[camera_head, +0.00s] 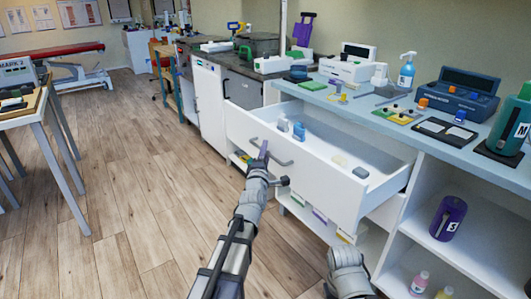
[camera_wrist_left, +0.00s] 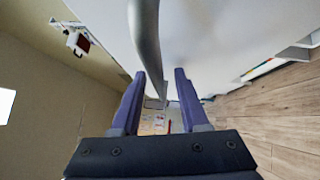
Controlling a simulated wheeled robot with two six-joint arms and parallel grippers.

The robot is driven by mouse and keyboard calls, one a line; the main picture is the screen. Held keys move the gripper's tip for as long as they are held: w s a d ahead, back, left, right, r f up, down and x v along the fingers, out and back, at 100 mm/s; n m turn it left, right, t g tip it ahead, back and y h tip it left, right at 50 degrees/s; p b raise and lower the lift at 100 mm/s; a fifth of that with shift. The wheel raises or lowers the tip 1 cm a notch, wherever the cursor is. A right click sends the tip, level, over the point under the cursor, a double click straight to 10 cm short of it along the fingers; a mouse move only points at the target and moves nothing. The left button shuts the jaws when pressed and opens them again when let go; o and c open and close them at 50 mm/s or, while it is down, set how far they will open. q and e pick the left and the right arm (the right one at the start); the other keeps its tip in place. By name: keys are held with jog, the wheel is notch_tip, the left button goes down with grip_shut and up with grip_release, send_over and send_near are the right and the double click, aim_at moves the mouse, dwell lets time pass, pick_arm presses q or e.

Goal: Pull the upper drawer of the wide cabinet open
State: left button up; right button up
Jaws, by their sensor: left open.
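The upper drawer (camera_head: 318,172) of the wide white cabinet stands well out from the cabinet body, its inside showing. A grey bar handle (camera_head: 282,160) runs across its front. My left gripper (camera_head: 265,156) is at the handle with its jaws apart. In the left wrist view, the handle (camera_wrist_left: 146,35) reaches down toward the gap between the purple fingers (camera_wrist_left: 160,82), nearer the left finger; I cannot tell whether it touches. My right gripper is not in view.
Blue and pale items (camera_head: 290,127) lie inside the drawer. The worktop (camera_head: 385,127) above carries devices, a spray bottle (camera_head: 407,72) and small blocks. Open shelves with a purple container (camera_head: 448,218) are at right. Wooden floor (camera_head: 130,190) is clear at left, beside a table (camera_head: 38,115).

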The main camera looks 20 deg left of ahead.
pick_arm(q)
jog(key=s+d+f+b, duration=0.1)
jog(key=s, duration=0.6)
jog(key=shift+s, duration=0.35)
jog(key=shift+f, duration=0.1)
